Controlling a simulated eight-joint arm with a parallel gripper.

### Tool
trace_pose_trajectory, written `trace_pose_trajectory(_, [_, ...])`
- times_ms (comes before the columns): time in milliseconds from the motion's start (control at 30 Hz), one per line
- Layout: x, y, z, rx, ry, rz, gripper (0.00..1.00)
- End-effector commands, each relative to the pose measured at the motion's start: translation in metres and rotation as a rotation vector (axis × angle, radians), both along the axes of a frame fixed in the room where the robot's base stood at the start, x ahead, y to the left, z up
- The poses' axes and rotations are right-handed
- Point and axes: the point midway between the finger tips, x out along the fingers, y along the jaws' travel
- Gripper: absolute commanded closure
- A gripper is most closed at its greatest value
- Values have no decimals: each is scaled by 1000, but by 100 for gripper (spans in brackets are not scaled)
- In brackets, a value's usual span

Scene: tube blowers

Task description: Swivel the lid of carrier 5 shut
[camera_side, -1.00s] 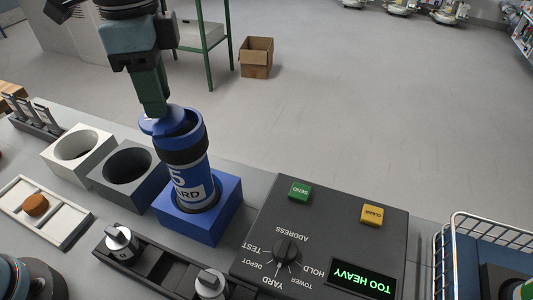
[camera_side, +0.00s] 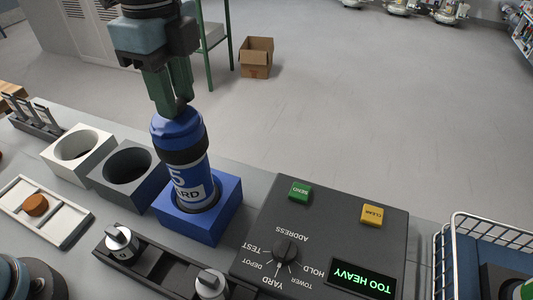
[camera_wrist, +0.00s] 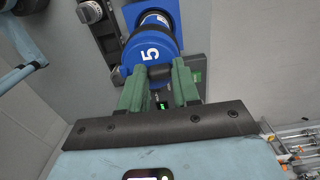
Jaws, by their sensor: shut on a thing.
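Carrier 5 (camera_side: 193,182) is a blue tube with a black collar, standing slightly tilted in the blue square socket (camera_side: 220,220). Its blue lid (camera_side: 175,126) lies over the tube's mouth and looks lined up with it; any small gap is hidden. In the wrist view the lid (camera_wrist: 150,55) bears a white 5. My gripper (camera_side: 178,106) is above the lid, its green fingers pointing down. In the wrist view my gripper (camera_wrist: 160,82) is shut on a dark knob (camera_wrist: 160,73) at the lid's edge.
White (camera_side: 58,160) and grey (camera_side: 105,188) sockets stand empty to the left. A control panel (camera_side: 320,225) at right reads TOO HEAVY, with green SEND and yellow CLEAR buttons. A wire basket (camera_side: 478,222) stands at far right. A rack with knobs (camera_side: 150,268) lies in front.

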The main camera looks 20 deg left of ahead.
Motion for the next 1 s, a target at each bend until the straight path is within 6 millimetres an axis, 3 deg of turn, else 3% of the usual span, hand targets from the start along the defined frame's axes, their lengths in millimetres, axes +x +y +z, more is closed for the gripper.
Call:
trace_pose_trajectory(367, [0,-1,0,-1,0,-4,99])
trace_pose_trajectory(400, [0,-1,0,-1,-1,-4,63])
trace_pose_trajectory(533, [0,0,0,-1,0,-4,43])
trace_pose_trajectory(867, [0,0,1,0,0,-3,43])
trace_pose_trajectory(1000, [0,-1,11,0,0,-3,43])
